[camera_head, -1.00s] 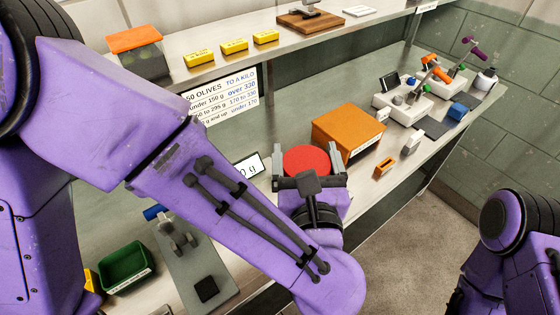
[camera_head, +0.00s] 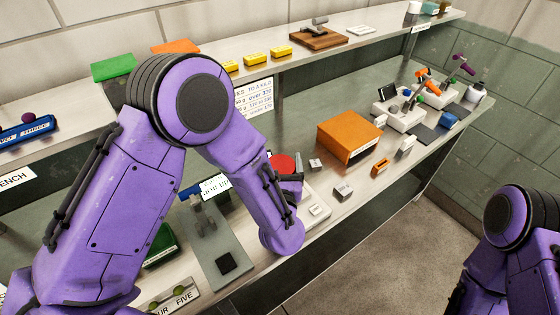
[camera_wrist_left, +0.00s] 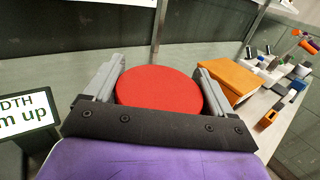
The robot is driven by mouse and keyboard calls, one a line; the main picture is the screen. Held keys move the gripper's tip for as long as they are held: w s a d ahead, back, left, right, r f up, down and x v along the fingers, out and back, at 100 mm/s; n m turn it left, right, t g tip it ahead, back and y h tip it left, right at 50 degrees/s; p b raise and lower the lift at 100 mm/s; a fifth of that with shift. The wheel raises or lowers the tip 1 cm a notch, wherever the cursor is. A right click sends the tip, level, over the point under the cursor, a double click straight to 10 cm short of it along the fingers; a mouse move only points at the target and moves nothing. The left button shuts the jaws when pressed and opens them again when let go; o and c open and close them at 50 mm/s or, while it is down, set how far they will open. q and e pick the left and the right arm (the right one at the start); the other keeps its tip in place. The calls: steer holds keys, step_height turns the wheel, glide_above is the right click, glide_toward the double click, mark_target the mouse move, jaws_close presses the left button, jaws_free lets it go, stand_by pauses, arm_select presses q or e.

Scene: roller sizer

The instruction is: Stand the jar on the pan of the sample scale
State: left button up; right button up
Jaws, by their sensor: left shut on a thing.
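The jar shows as a round red lid (camera_head: 281,162) beside my left forearm, and as a large red disc (camera_wrist_left: 158,92) in the wrist view. My left gripper (camera_wrist_left: 160,88) is shut on it, one grey finger on each side. The jar's body is hidden below the lid, so I cannot tell if its base touches anything. In the head view my left arm covers most of the gripper. A pale flat base (camera_head: 318,208), perhaps the sample scale, shows right of my forearm; its pan is hidden. My right gripper is out of view; only my right arm shows.
An orange box (camera_head: 350,138) stands right of the jar. Small labelled blocks (camera_head: 343,190) lie near the bench's front edge. A display (camera_head: 214,186) and a grey plate (camera_head: 222,250) with a black square are to the left. A shelf (camera_head: 345,42) runs along the back.

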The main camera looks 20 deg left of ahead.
arm_select(q)
steer(key=shift+w+f+b, duration=0.25)
steer(key=shift+f+b, duration=0.05)
steer(key=shift+f, duration=0.05)
steer(key=o, duration=1.1)
steer(key=shift+w+f, duration=0.1)
steer(key=shift+w, duration=0.2)
steer(key=shift+s+r+p, duration=0.3)
steer(key=shift+r+p, duration=0.05)
steer(key=shift+r, duration=0.05)
steer(key=b+v, duration=0.4)
steer(key=v, duration=0.8)
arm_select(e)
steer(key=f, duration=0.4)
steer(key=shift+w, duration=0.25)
